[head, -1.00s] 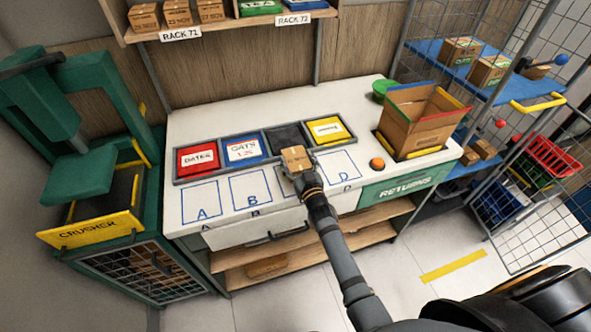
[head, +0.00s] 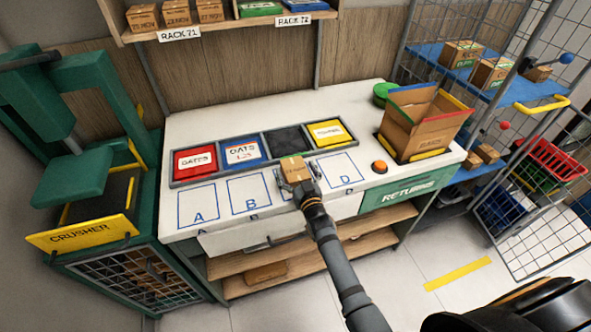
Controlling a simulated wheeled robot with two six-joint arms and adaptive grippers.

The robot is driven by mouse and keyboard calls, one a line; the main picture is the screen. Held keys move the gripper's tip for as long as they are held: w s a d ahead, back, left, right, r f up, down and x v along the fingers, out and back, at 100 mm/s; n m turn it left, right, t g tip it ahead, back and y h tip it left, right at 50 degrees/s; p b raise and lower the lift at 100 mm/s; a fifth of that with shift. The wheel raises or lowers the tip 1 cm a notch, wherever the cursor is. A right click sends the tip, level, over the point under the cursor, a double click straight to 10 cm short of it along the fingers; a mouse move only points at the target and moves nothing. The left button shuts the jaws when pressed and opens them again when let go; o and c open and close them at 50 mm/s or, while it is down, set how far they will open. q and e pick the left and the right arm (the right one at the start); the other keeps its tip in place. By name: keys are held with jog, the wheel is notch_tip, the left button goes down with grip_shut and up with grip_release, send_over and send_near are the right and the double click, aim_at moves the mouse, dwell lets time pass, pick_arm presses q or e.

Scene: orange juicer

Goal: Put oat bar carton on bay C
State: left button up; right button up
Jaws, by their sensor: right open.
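A small brown carton (head: 294,169), which I take for the oat bar carton, is at bay C on the white worktop, near the bay's far edge. My right gripper (head: 297,183) is open at the carton's near side, with its fingers close around it. Bay C (head: 270,186) lies between the blue outlines of bay B (head: 249,193) and bay D (head: 338,170). The gripper and carton hide its letter and much of its outline. I cannot tell whether the carton's base touches the worktop. My left gripper is out of view.
Red, blue, black and yellow trays (head: 262,164) line up behind the bays. Bay A (head: 198,206) is empty. An orange button (head: 379,166) and an open returns box (head: 415,131) are at right. The crusher (head: 85,190) stands at left.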

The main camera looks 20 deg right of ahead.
jog(key=shift+r+p, duration=0.3)
jog(key=s+p, duration=0.1)
jog(key=s, duration=1.1)
jog(key=shift+d+f, duration=0.15)
jog(key=shift+d, duration=0.05)
jog(key=s+d+f+g, duration=0.1)
jog(key=s+f+g, duration=0.25)
jog(key=f, duration=0.65)
jog(key=s+d+f+g, duration=0.15)
jog(key=s+f, duration=0.35)
jog(key=f, duration=0.5)
jog(key=s+f+g, duration=0.3)
jog(key=s+f, duration=0.1)
jog(key=f, duration=0.5)
jog(key=s+d+f+g, duration=0.2)
jog(key=s+f, duration=0.3)
jog(key=s, duration=0.4)
jog(key=s+d+f+g+h, duration=0.1)
jog(key=s+d+f+g, duration=0.2)
jog(key=s, duration=0.6)
jog(key=s+d+f+g, duration=0.3)
jog(key=s+f, duration=0.4)
jog(key=s, duration=0.2)
jog(key=shift+s+d+f+g, duration=0.15)
jog(key=shift+s+f+g, duration=0.15)
jog(key=shift+f+g, duration=0.1)
